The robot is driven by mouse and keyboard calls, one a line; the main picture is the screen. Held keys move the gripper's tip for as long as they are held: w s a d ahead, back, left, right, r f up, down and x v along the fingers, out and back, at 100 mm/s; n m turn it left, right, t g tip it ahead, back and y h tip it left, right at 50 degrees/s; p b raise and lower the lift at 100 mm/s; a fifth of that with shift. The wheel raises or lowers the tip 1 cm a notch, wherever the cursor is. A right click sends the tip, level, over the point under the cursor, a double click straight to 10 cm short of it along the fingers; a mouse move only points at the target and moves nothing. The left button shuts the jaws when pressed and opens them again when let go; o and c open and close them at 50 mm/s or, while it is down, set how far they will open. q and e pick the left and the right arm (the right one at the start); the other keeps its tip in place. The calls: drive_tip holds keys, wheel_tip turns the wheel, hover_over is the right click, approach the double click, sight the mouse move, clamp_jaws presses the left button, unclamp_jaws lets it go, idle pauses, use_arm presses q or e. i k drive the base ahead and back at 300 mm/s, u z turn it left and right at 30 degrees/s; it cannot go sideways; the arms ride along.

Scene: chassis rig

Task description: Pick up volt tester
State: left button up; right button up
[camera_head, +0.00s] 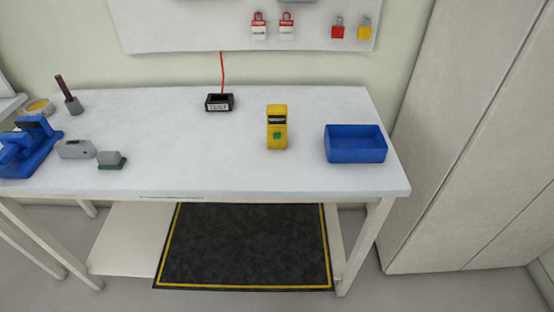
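A yellow volt tester (277,127) with a dark display and a green button is on the white workbench (190,145), right of the middle. It stands or leans with its face toward me, and nothing touches it. A black box (219,102) with a label and a red cord running up the wall is to its left. Neither of my grippers shows in the head view.
A blue bin (355,144) is right of the tester. A blue vise (28,146), a grey block (76,149) and several small items crowd the bench's left end. Red and yellow padlocks hang on a wall board (200,33). A black mat (245,248) lies below.

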sight(276, 114)
drive_tip(key=k, duration=0.2)
drive_tip(key=z, duration=1.35)
drive_tip(key=i, duration=0.95)
drive_tip(key=u, duration=2.3)
